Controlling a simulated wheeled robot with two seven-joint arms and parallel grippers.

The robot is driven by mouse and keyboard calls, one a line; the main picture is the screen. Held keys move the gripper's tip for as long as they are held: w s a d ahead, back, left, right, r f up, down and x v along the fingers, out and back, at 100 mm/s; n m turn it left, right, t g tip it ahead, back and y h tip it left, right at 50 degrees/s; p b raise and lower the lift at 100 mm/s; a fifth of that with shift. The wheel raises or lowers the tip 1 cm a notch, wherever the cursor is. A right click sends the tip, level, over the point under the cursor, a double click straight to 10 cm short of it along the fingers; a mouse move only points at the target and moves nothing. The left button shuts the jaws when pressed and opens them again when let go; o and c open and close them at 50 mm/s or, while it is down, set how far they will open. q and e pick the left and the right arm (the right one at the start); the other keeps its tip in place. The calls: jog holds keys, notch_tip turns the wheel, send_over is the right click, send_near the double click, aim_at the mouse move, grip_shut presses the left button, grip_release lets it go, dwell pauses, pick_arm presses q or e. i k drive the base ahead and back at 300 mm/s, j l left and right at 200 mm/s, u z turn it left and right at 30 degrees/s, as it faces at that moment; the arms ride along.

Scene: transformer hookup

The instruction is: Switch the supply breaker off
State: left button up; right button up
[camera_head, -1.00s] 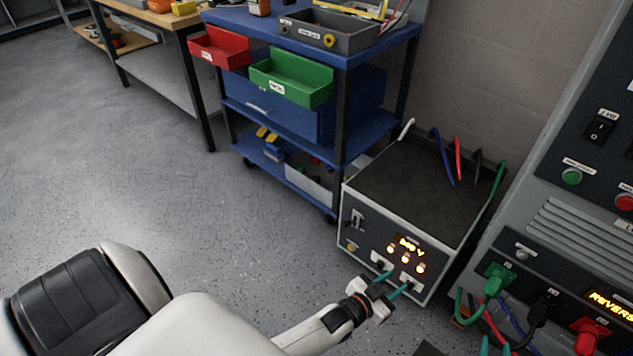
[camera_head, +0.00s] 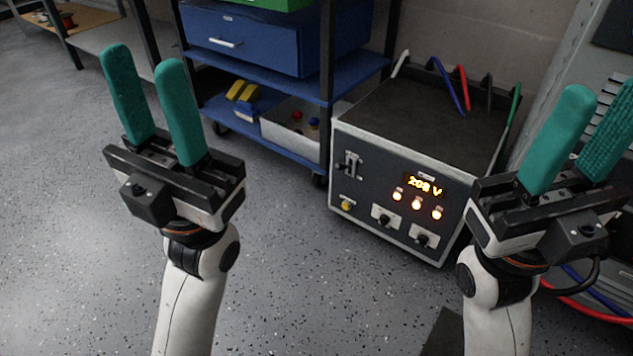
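The supply unit (camera_head: 410,110) is a box with a dark front panel and a pale frame, standing on the floor right of centre. A small toggle-like breaker (camera_head: 350,165) sits at the upper left of its front; I cannot tell its lever position for certain. The orange display (camera_head: 424,186) is lit and seems to read 208 V, with three lit lamps below it. My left gripper (camera_head: 142,58), with teal fingers, is open and empty, left of the unit and apart from it. My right gripper (camera_head: 600,95) is open and empty, right of the unit's front.
Two dark knobs (camera_head: 382,219) and a yellow knob (camera_head: 346,205) sit low on the panel. Colored cables (camera_head: 463,88) rise behind the unit. A blue cart (camera_head: 265,130) stands behind to the left. A grey cabinet (camera_head: 560,75) stands at right. The floor at left is clear.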

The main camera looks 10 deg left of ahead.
aim_at(339, 166)
jog(key=i+z, duration=0.65)
jog(key=z, duration=0.2)
